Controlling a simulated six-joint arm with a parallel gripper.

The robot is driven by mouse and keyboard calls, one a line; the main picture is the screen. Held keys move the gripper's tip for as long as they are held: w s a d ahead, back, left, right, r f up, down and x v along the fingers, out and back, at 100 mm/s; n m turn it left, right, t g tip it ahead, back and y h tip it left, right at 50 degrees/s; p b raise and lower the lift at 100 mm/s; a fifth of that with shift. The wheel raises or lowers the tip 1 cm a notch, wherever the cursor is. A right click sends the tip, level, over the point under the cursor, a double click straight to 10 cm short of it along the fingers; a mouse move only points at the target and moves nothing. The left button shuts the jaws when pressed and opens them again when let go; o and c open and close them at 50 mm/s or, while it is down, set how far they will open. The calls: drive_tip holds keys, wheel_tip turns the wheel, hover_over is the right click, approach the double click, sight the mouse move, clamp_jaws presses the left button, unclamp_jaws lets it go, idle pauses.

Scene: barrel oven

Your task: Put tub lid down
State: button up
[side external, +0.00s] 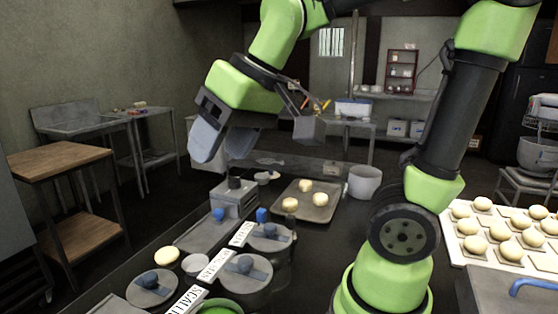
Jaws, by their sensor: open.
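My gripper (257,135) is open, with nothing visible in its jaws, high above the counter in the side external view. Round grey lids with blue handles are below it. One lid (245,270) and another lid (270,236) sit on tubs behind white label cards. A third lid (152,286) lies to the left of the cards; what is under it I cannot tell. A green-rimmed tub (222,308) is partly cut off at the bottom edge and appears uncovered. My gripper is well apart from all the lids.
A metal tray (322,210) with dough balls and a white bucket (363,182) stand behind the tubs. A grey box (236,202) is at their left. A tray (460,244) of several dough balls is at the right.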

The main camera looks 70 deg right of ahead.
drive_tip(key=s+f+m+t, duration=0.1)
drive_tip(key=s, duration=0.7)
drive_tip(key=shift+a+f+m+t, duration=0.15)
drive_tip(key=shift+f+m+t, duration=0.05)
drive_tip(key=shift+m+t, duration=0.1)
